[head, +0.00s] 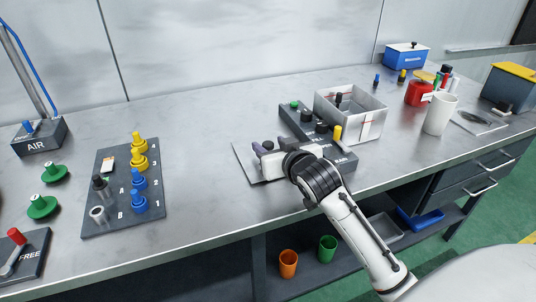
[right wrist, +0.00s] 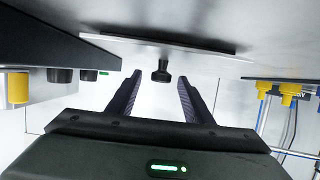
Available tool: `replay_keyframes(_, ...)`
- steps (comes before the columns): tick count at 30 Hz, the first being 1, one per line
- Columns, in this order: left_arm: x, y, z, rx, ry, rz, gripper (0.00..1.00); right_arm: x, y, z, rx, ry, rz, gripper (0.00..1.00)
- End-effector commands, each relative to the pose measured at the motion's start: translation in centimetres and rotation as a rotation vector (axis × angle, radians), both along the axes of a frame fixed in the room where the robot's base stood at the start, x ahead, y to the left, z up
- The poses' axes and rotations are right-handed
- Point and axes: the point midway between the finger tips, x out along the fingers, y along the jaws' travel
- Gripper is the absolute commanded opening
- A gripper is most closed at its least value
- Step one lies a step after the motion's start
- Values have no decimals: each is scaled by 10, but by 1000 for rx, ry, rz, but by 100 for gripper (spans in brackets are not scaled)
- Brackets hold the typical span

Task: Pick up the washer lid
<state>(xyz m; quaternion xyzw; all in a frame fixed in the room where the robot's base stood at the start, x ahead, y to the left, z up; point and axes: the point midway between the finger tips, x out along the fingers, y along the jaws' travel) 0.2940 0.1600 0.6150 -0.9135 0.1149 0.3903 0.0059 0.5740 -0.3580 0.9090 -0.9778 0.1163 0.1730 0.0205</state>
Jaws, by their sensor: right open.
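The washer lid looks like a flat grey plate (head: 242,158) lying on the bench, with a black knob (head: 267,145) on top. In the right wrist view, which is upside down, the plate (right wrist: 160,42) spans the top and its black knob (right wrist: 161,72) points down from it. My right gripper (head: 269,149) is open over the plate and partly hides it. In the wrist view its two dark fingers (right wrist: 160,80) stand on either side of the knob, with gaps and nothing gripped. I cannot tell how deep the knob sits between them. My left gripper is not in view.
A dark panel (head: 303,122) with knobs and a yellow cap stands right of the lid, before an open metal box (head: 352,103). A white mug (head: 439,115) and red holder (head: 418,94) are further right. A grey board (head: 112,215) with coloured spindles lies left. Bench between is clear.

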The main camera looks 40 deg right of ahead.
Motion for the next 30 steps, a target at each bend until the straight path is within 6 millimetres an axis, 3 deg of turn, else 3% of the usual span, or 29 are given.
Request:
replay_keyframes(4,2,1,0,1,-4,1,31,16,-3,-6,1,0,0,46)
replay_keyframes(12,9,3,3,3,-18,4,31,18,-3,-7,0,0,1,46)
replay_keyframes(20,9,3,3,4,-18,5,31,18,-3,-7,0,0,1,2)
replay_keyframes(30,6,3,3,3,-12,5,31,18,-3,0,-1,-5,1,0)
